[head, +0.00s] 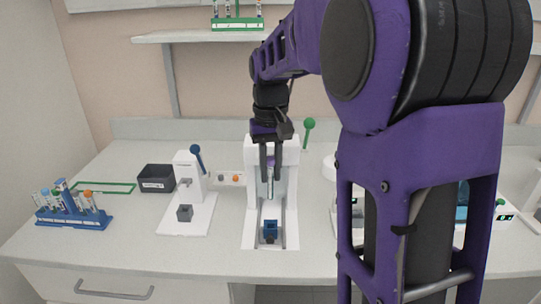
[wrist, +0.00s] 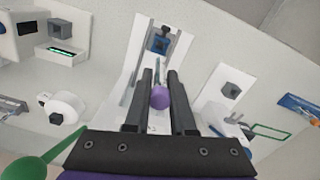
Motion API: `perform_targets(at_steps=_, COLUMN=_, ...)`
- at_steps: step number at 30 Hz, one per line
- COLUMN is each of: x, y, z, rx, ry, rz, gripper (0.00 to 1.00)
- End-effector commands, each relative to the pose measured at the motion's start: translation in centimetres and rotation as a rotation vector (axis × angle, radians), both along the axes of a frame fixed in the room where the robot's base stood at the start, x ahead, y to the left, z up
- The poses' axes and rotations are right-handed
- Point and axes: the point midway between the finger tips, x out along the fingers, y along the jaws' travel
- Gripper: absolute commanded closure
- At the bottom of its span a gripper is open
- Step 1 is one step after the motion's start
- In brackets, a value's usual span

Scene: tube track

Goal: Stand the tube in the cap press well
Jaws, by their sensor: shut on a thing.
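My gripper (head: 271,176) is shut on a tube (head: 270,190), which hangs roughly upright between the fingers. In the wrist view the tube's purple cap (wrist: 159,97) shows between the two fingers. The gripper is in front of a white press (head: 286,212) with a green-knobbed lever. A blue well block (head: 270,229) stands on the press's base, nearer the front than the tube; it also shows in the wrist view (wrist: 159,43). The tube is apart from this block. A second white press (head: 190,180) with a blue lever and a grey block (head: 184,213) stands to the left.
A blue rack with several tubes (head: 75,212) stands far left, near a black bin (head: 156,178) and a green frame (head: 104,187). A shelf above holds a green rack (head: 236,24). My arm hides much of the right counter. Bare counter shows at front left.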

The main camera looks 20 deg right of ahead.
Motion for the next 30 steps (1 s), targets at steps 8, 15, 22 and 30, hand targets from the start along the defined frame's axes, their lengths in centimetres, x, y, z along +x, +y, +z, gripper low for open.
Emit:
perform_targets(at_steps=8, x=-0.1, y=0.0, z=-2.9, rx=0.001, ry=-0.002, rz=0.001, gripper=1.0)
perform_targets(at_steps=15, x=-0.1, y=0.0, z=-4.8, rx=0.0, ry=-0.002, rz=0.001, gripper=1.0)
perform_targets(at_steps=22, x=-0.1, y=0.0, z=-6.6, rx=0.0, ry=-0.003, rz=0.0, gripper=1.0)
perform_targets(at_steps=30, x=-0.1, y=0.0, z=-7.1, rx=0.0, ry=-0.003, rz=0.0, gripper=1.0)
